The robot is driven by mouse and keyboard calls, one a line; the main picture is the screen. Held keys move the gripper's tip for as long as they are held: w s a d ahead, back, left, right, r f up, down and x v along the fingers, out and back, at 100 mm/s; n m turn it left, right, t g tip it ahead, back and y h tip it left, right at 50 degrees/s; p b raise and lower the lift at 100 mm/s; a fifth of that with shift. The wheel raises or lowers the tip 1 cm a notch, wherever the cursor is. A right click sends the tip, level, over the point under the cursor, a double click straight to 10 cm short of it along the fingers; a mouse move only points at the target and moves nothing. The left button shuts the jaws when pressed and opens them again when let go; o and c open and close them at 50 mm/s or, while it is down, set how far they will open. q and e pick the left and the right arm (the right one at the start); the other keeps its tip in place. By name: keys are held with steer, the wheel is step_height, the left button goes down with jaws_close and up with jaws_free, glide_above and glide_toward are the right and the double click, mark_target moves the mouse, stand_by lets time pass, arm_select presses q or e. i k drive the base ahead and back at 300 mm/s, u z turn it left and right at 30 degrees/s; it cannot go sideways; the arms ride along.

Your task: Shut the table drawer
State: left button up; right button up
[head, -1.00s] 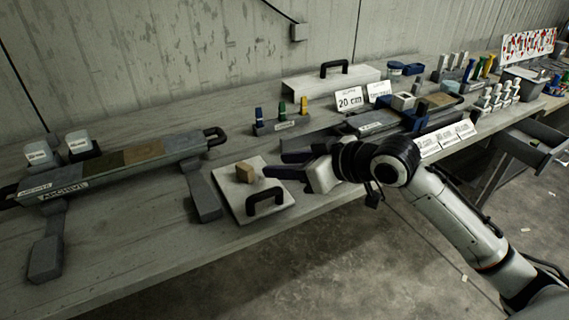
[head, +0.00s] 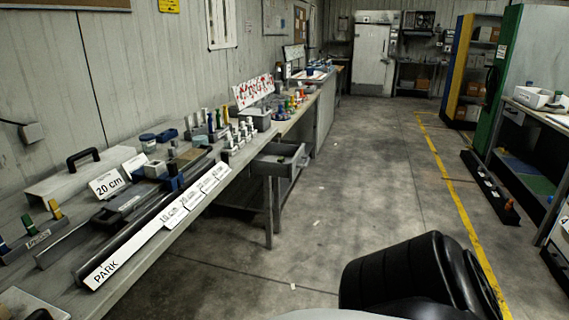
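The table drawer (head: 290,166) is pulled out from under the long grey workbench (head: 245,176), about mid-length along its front. It is grey and box-shaped, and a few small things seem to lie inside. No gripper is near it. A black and white part of my own arm shows at the bottom right, but neither gripper's fingers are in view.
Open concrete floor (head: 370,180) lies right of the bench. Shelving (head: 535,150) stands at the far right.

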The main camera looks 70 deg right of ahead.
mark_target(264, 162)
steer(key=i, duration=0.25)
steer(key=z, duration=1.25)
